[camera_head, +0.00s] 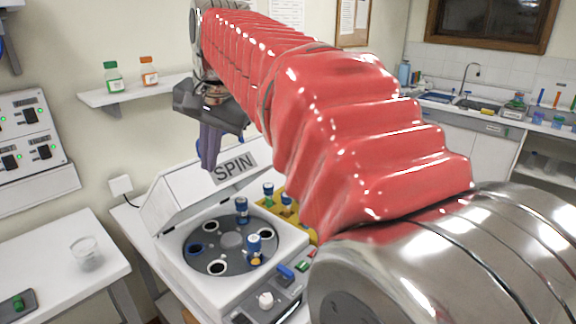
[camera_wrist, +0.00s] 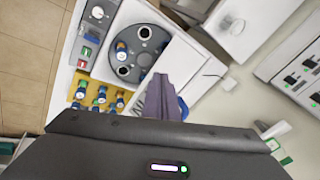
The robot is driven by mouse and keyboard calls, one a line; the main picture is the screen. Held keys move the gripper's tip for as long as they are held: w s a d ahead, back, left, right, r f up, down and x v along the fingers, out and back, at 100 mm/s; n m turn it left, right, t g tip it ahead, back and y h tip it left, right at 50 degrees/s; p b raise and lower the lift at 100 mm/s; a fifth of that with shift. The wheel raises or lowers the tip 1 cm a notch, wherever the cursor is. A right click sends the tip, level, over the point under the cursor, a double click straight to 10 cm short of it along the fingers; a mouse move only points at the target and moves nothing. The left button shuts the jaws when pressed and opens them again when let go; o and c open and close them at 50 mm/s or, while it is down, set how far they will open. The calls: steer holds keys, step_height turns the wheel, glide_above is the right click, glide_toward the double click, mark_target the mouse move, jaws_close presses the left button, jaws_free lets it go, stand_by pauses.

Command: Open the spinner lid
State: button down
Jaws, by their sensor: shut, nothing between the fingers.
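The spinner (camera_head: 206,283) stands on the bench with its lid (camera_head: 178,207) raised and tilted back, marked SPIN. Its round grey rotor (camera_head: 212,259) is exposed, with blue-capped vials in some holes and other holes empty. In the wrist view the rotor (camera_wrist: 127,39) shows at upper middle, and the lid lies partly behind my gripper. My gripper (camera_head: 207,164) is shut and empty, in front of the lid's upper edge in the head view. I cannot tell whether it touches the lid. In the wrist view my gripper's fingers (camera_wrist: 165,82) point up beside the spinner.
A yellow rack (camera_wrist: 87,88) of vials stands beside the spinner. A control panel (camera_head: 275,301) with buttons is at its front. A glass beaker (camera_head: 87,252) stands on the left table. A wall shelf (camera_head: 137,91) holds two bottles. A sink counter is at right.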

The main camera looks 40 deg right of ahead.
steer(key=s+a+f+n, duration=0.4)
steer(key=s+f+n, duration=0.1)
steer(key=s+f, duration=0.5)
steer(key=s+a+f+n+t, duration=0.1)
steer(key=s+a+f+n, duration=0.2)
steer(key=s+f, duration=0.7)
steer(key=n, duration=0.2)
steer(key=shift+a+f+n, duration=0.35)
steer(key=shift+f+n, duration=0.05)
